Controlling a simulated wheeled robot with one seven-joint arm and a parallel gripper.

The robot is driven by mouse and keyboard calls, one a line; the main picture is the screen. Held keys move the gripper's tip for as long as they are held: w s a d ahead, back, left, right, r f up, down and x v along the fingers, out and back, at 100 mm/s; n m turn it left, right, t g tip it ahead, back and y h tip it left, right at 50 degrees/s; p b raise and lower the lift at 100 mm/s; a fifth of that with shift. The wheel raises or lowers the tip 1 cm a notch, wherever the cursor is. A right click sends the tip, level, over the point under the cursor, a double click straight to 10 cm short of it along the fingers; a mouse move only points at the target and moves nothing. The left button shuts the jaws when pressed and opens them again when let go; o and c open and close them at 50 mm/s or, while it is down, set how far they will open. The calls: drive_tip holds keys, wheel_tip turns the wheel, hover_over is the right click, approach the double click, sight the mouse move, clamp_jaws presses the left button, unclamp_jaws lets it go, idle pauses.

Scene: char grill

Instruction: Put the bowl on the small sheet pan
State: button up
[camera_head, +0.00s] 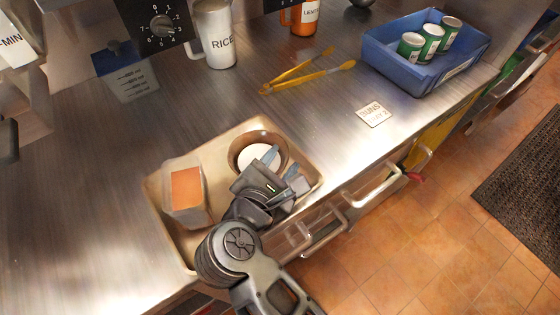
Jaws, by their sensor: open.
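The bowl (239,146), brown-rimmed with a white inside, sits in the upper right part of the tan sheet pan (158,215). It looks upright, and its lower right side is hidden by my gripper. The pan lies on the steel counter near its front edge. My gripper (284,170) is open, over the right part of the pan, just to the lower right of the bowl. One finger overlaps the bowl in the picture; I cannot tell whether it touches.
A box with an orange top (187,190) stands in the pan's left part. Yellow tongs (305,72), a small sign (374,115) and a blue bin (440,83) with green cans are farther right. A rice container (214,35) stands behind. The counter left of the pan is clear.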

drive_tip(key=shift+r, duration=0.15)
drive_tip(key=b+v, duration=0.1)
drive_tip(key=v, duration=1.1)
drive_tip(key=shift+b, duration=0.35)
drive_tip(key=s+d+r+n+t+h, duration=0.2)
drive_tip(key=s+d+r+n+t, duration=0.15)
drive_tip(key=d+n, duration=0.5)
drive_tip(key=s+d+r+n+t+h, duration=0.2)
drive_tip(key=s+d+r+n, duration=0.25)
drive_tip(key=d+n, duration=0.45)
drive_tip(key=s+d+f+n+g+y, duration=0.1)
drive_tip(key=s+d+f+n+y, duration=0.1)
drive_tip(key=n, duration=0.7)
drive_tip(key=s+d+f+n+g+y, duration=0.1)
drive_tip(key=s+d+f+n+y, duration=0.1)
drive_tip(key=s+n, duration=0.5)
drive_tip(key=s+d+f+n+g+y, duration=0.1)
drive_tip(key=s+d+f+n+y, duration=0.2)
drive_tip(key=n, duration=0.9)
drive_tip(key=shift+s+d+g+y, duration=0.3)
drive_tip(key=shift+s+g+y, duration=0.05)
drive_tip(key=shift+s+y, duration=0.6)
drive_tip(key=shift+n, duration=0.25)
